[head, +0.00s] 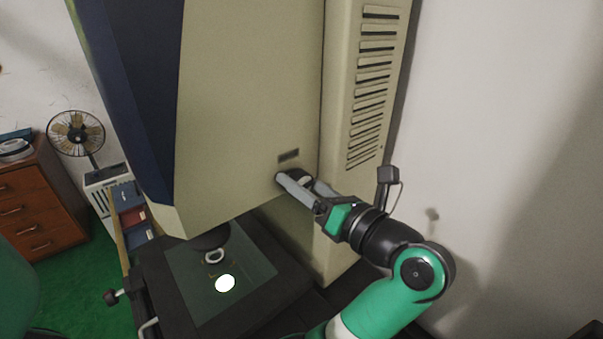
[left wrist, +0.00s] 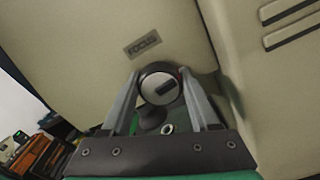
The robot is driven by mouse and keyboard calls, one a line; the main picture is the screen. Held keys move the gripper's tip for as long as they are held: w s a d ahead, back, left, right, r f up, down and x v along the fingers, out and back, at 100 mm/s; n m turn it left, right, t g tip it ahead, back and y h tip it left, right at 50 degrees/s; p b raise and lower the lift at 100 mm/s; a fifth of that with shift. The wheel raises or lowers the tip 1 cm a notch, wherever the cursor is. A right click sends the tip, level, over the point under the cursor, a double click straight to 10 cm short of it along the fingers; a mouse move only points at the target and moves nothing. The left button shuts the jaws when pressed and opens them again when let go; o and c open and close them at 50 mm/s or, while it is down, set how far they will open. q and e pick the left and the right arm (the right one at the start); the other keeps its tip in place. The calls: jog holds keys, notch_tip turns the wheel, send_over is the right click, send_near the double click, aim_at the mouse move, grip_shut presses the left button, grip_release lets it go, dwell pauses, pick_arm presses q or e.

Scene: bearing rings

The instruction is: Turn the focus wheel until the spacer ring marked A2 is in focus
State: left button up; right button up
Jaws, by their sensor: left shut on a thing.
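The focus wheel (left wrist: 158,86) is a round dark-rimmed knob with a light face, below the FOCUS label (left wrist: 144,43) on the beige machine. My left gripper (left wrist: 160,80) is shut on it, one finger on each side. In the head view my left gripper (head: 302,182) reaches the machine's side and largely hides the wheel. A pale spacer ring (head: 214,256) lies on the glass stage (head: 190,279) under the dark lens (head: 211,238); it also shows in the left wrist view (left wrist: 168,129). No A2 mark is legible, and no focus picture is in view. My right gripper is not in view.
The tall beige machine (head: 245,95) with a vented side column (head: 372,90) stands over the stage. A bright light spot (head: 225,283) lies on the glass. A fan (head: 76,134) and a wooden drawer cabinet (head: 38,215) stand at the left, away from the arm.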

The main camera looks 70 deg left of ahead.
pick_arm(q)
jog(key=shift+m+p, duration=0.8)
jog(key=shift+m, duration=0.4)
jog(key=o, duration=1.4)
jog(key=shift+c, duration=0.2)
jog(key=shift+d, duration=0.1)
jog(key=b+v, duration=0.1)
jog(key=v, duration=1)
jog(key=shift+d, duration=0.25)
